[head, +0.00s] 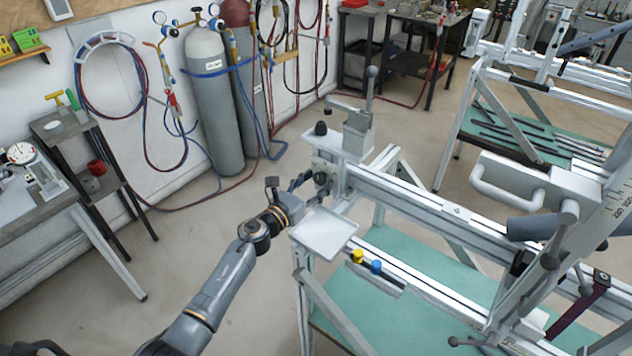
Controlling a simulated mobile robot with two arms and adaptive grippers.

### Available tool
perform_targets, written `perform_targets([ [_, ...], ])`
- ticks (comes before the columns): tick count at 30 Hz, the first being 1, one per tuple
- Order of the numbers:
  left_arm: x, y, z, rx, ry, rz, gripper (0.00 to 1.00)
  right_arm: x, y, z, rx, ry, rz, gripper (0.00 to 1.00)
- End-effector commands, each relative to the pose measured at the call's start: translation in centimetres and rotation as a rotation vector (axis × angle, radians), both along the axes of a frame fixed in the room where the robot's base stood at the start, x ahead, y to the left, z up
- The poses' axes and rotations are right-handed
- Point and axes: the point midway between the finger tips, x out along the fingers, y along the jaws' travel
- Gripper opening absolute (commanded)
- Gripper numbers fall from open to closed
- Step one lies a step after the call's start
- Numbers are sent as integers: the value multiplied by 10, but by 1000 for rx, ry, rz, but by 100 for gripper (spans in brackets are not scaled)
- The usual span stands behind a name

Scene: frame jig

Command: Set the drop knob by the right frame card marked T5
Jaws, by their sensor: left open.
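My left gripper (306,190) reaches in from the lower left and is open. Its fingers are beside a dark round knob (321,178) on the left end face of the jig; contact cannot be told, and the fingers partly cover that area. The frame jig (420,208) is a pale metal rail with an upright clamp block (357,135) at its left end. A small black knob (321,128) stands on top beside the block. No card marked T5 can be read in this view. My right gripper is out of view.
A square grey tray (323,232) sits just below my gripper. A yellow knob (358,256) and a blue knob (377,266) are on a lower ledge. A large handled fixture (520,185) fills the right. Gas cylinders (215,105) stand by the wall.

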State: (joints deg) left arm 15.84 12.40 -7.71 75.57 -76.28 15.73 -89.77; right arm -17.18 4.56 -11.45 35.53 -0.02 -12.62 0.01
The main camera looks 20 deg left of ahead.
Motion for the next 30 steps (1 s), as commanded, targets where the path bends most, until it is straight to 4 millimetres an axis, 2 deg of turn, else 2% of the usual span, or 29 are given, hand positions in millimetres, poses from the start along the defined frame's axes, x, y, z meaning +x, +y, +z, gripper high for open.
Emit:
perform_targets([
  [10,3,-1,0,0,0,0,53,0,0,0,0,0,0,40],
  [15,3,-1,0,0,0,0,18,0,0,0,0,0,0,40],
  [17,3,-1,0,0,0,0,6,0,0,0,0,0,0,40],
  [18,3,-1,0,0,0,0,3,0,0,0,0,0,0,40],
  [30,3,-1,0,-73,28,-1,3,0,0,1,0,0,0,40],
])
